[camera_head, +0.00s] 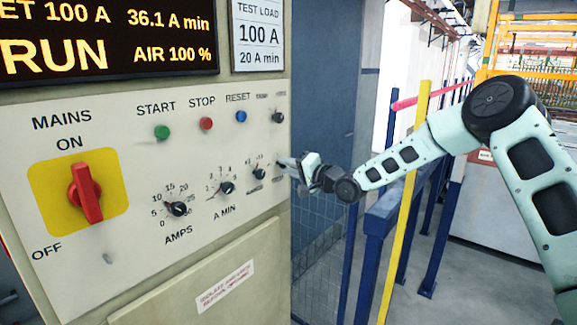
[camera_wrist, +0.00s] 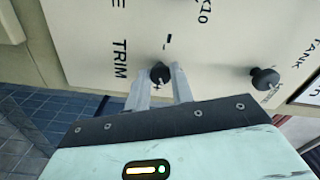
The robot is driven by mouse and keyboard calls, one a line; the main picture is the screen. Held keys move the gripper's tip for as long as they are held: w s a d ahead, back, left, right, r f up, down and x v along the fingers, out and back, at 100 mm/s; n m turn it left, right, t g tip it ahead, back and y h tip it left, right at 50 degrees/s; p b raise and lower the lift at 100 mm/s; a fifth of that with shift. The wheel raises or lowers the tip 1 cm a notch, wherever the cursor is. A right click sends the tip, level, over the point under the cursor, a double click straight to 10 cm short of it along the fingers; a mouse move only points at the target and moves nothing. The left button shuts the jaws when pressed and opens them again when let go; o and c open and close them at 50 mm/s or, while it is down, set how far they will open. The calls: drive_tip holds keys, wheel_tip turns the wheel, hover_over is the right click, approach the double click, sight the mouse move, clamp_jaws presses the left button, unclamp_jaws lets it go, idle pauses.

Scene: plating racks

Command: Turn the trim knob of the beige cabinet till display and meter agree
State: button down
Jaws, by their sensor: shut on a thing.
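The beige cabinet (camera_head: 130,240) fills the left of the head view, with its control panel facing right of centre. My gripper (camera_head: 284,163) reaches in from the right to the panel's right edge. In the wrist view my gripper (camera_wrist: 160,80) has its two pale fingers on either side of the black trim knob (camera_wrist: 160,72), shut on it, beside the printed word TRIM. In the head view my gripper hides this knob. The display (camera_head: 110,40) reads 100 A, 36.1 A min, RUN and AIR 100 %. I cannot make out a meter in either view.
Another black knob (camera_wrist: 265,79) stands close to the gripped one. The panel also bears a red mains switch (camera_head: 85,192), several buttons and an amps knob (camera_head: 178,209). A test load plate (camera_head: 258,35) reads 100 A, 20 A min. A yellow post (camera_head: 403,210) and blue rails stand near my arm.

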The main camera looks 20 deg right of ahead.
drive_tip(key=shift+d+m, duration=0.1)
drive_tip(key=shift+m, duration=1.2)
drive_tip(key=c, duration=1.2)
unclamp_jaws()
drive_tip(key=b+v, duration=0.5)
drive_tip(key=v, duration=1.2)
drive_tip(key=shift+s, duration=0.15)
drive_tip(key=shift+d+r, duration=0.1)
